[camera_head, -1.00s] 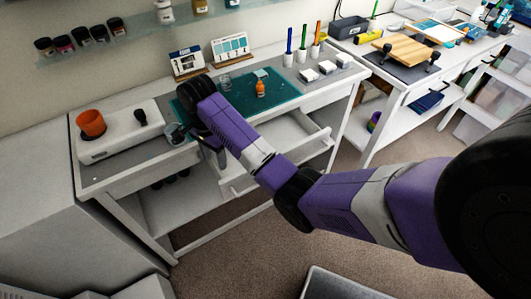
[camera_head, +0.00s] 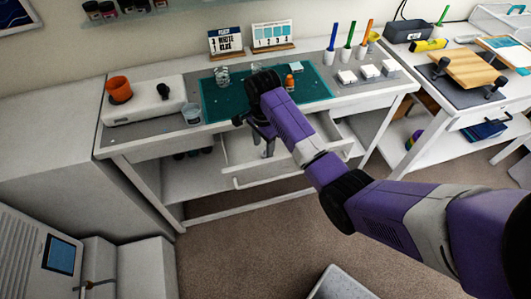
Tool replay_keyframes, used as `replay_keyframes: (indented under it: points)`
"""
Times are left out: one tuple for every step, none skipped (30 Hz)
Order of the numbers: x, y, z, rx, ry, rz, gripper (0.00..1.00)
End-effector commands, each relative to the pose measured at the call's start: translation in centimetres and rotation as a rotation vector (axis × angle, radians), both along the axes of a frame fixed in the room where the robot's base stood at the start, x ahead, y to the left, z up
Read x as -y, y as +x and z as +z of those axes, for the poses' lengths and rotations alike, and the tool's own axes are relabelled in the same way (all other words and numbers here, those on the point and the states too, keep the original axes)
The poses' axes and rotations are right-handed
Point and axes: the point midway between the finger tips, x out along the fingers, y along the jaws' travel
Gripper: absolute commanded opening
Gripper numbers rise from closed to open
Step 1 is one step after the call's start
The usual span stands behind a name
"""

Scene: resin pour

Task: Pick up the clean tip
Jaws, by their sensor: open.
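I cannot make out the clean tip in this view. An orange bottle (camera_head: 290,83) stands on the teal mat (camera_head: 216,105), just beyond my wrist. My purple arm and dark wrist hide part of the mat and of the drawer's inside.
Another bench (camera_head: 470,118) adjoins.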

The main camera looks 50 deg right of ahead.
Motion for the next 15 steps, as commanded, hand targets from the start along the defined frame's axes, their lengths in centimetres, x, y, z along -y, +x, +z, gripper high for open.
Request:
replay_keyframes:
  points:
    - [0.0, -0.2, -0.7, -0.004, 0.001, 0.0, 0.51]
    - [0.0, -0.2, -1.1, -0.004, 0.001, -0.001, 0.51]
    - [0.0, -0.1, -1.7, -0.003, 0.001, -0.001, 0.51]
    - [0.0, -0.2, -2.1, -0.003, 0.0, -0.001, 0.51]
    - [0.0, -0.1, -2.4, -0.002, -0.001, -0.001, 0.51]
    - [0.0, -0.1, -2.7, -0.001, -0.001, -0.001, 0.51]
    - [0.0, -0.1, -2.9, -0.002, -0.001, -0.001, 0.51]
    - [0.0, -0.1, -3.0, -0.001, -0.001, -0.001, 0.51]
    - [0.0, -0.1, -3.2, 0.0, -0.001, -0.001, 0.51]
    - [0.0, -0.1, -3.2, 0.0, -0.001, -0.001, 0.51]
    - [0.0, -0.1, -3.2, 0.0, -0.001, -0.001, 0.51]
    - [0.0, -0.1, -3.2, 0.001, -0.001, -0.001, 0.51]
    - [0.0, -0.1, -3.2, 0.001, -0.001, -0.001, 0.51]
    - [0.0, -0.1, -3.2, 0.0, -0.001, -0.001, 0.51]
    - [0.0, -0.1, -3.2, 0.0, -0.001, -0.001, 0.51]
